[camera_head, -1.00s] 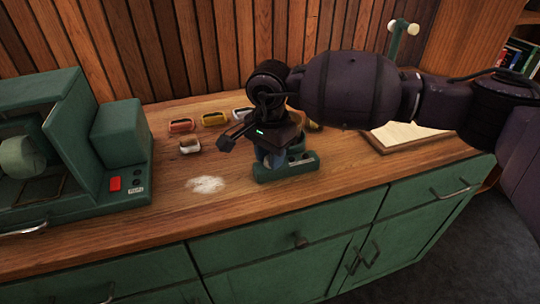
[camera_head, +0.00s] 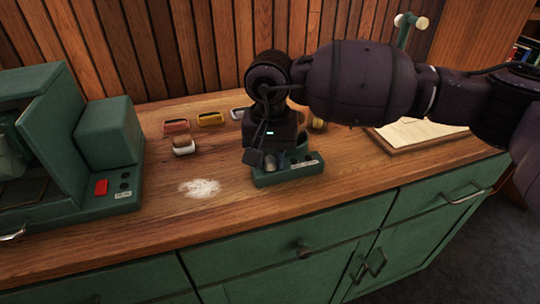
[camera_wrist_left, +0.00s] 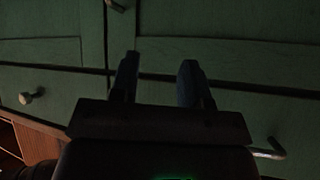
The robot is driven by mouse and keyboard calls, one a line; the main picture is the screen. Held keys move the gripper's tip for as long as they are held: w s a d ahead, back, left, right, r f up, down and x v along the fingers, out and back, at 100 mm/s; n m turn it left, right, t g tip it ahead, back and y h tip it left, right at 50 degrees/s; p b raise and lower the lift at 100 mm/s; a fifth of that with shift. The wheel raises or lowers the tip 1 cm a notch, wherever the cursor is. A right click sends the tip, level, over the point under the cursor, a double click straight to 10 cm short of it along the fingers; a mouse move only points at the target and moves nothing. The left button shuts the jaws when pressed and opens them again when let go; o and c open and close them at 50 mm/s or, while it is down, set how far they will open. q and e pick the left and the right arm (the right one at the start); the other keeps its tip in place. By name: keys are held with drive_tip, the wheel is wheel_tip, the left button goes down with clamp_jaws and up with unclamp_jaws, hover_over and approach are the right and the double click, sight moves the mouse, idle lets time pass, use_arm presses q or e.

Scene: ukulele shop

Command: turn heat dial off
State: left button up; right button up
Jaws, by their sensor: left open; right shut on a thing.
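A small green device (camera_head: 300,174) with a pale label stands near the counter's front edge in the head view. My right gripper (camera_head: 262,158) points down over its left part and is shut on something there. A small greyish part shows at the fingertips, but I cannot tell clearly whether it is the heat dial. The gripper body hides much of the device, so the dial's setting cannot be read. My left gripper (camera_wrist_left: 158,82) is open and empty in the left wrist view, in front of the green cabinet fronts (camera_wrist_left: 225,75).
A larger green machine (camera_head: 108,135) with a red switch (camera_head: 101,187) stands at the left. A white powdery patch (camera_head: 200,188) lies on the wooden counter (camera_head: 160,220). Small red, yellow and white items lie behind it. A board with paper (camera_head: 400,135) lies at the right.

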sight(270, 159)
idle(0.4)
drive_tip(key=o, duration=0.9)
wheel_tip(270, 159, up, 11)
drive_tip(key=shift+f+p, duration=0.1)
drive_tip(key=shift+p, duration=0.5)
